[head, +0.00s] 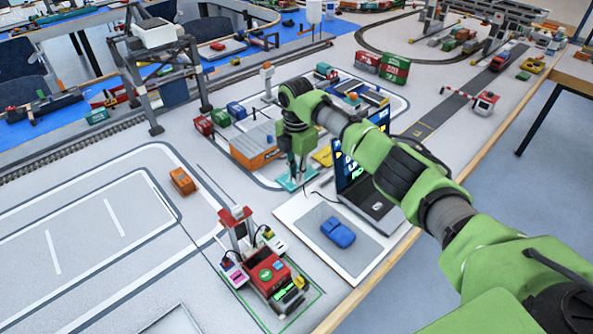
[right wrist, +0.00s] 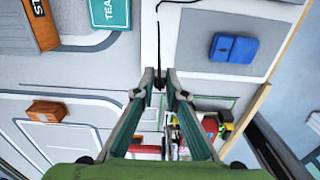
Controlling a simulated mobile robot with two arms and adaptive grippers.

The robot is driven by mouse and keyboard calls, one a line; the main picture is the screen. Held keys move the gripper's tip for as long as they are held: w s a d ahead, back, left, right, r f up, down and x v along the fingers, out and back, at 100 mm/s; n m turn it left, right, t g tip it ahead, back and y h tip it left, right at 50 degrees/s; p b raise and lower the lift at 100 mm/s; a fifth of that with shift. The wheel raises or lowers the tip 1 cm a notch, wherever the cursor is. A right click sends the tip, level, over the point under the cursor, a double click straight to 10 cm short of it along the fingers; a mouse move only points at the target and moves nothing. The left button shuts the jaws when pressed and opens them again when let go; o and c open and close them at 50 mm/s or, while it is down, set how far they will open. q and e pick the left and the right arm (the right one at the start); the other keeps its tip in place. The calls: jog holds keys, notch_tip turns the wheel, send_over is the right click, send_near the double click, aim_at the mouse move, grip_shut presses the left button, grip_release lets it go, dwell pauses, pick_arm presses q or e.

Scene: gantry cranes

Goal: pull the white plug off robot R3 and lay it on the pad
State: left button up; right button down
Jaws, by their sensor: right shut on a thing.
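My right gripper (head: 297,180) hangs above the table, left of the laptop and behind the red robot. In the right wrist view its fingers (right wrist: 160,82) close on a small dark end with a thin black cable (right wrist: 158,40), which looks like a plug. The fingers hide most of it, so its colour cannot be told. The red robot (head: 268,273) stands upright at the front; its R3 mark is not readable. White plugs with black leads show at its sides. A grey pad with a white border (head: 289,207) lies right of the robot. My left gripper is not in view.
An orange container (head: 258,150) and a teal plate (head: 283,184) are near the gripper. The left roadway is mostly clear.

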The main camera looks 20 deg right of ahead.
jog(key=b, duration=0.3)
send_over(296, 208)
jog(key=shift+f, duration=2.85)
jog(key=shift+f+b, duration=1.5)
jog(key=shift+f, duration=0.95)
jog(key=shift+f+b, duration=0.4)
jog(key=shift+f, duration=0.15)
jog(key=c, duration=2)
grip_release()
